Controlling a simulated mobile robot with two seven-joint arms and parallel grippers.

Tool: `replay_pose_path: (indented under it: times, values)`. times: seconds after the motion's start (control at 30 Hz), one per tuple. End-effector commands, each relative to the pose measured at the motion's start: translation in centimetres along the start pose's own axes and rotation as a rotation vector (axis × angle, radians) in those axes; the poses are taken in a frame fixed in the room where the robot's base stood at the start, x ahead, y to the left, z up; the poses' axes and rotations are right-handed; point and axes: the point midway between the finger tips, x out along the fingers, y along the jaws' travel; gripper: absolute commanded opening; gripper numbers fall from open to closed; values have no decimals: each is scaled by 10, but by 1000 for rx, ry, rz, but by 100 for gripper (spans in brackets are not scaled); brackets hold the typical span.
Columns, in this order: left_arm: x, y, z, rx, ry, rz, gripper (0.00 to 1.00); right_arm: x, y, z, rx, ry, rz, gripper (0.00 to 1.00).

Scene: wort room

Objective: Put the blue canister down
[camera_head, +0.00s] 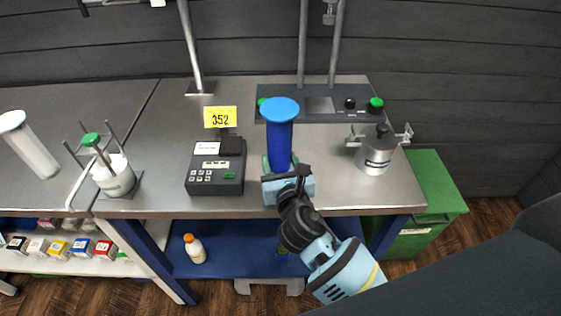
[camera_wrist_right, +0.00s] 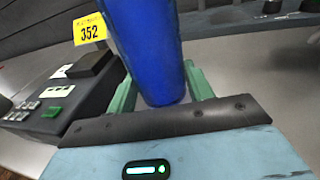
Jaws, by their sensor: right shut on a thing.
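The blue canister (camera_head: 279,140) is a tall upright cylinder with a wider blue top, over the grey metal worktop (camera_head: 330,190). My right gripper (camera_head: 279,163) is shut on its lower part, with a green finger on each side. In the right wrist view the blue canister (camera_wrist_right: 147,50) stands between the two green fingers of my right gripper (camera_wrist_right: 163,90), with its rounded bottom end showing. I cannot tell whether that bottom touches the worktop. My left gripper is not in view.
A black device (camera_head: 216,166) with a yellow 352 sign (camera_head: 220,117) stands just left of the canister. A grey bottle (camera_head: 376,150) stands to the right. A dark panel (camera_head: 330,103) with posts lies behind. Bare worktop shows between canister and bottle.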

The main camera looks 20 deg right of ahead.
Motion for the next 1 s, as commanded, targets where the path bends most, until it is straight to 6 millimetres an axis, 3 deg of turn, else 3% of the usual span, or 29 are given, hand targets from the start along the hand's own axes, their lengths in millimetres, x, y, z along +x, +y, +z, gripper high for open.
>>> replay_pose_path:
  times: [0.07, 0.1, 0.23, 0.53, 0.7, 1.0]
  values:
    - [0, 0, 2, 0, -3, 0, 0, -1, 0, -10, -2, 18, -1, 31]
    - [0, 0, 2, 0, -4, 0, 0, -1, 0, -12, -2, 22, -1, 55]
    - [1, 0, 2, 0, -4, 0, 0, -1, 0, -14, -3, 27, -1, 72]
    - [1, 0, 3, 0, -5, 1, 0, -2, 0, -16, -2, 32, -1, 73]
    - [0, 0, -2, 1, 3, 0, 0, -3, 0, -1, 0, 29, -1, 73]
    - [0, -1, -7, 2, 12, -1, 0, -64, 0, 2, -1, 23, 0, 73]
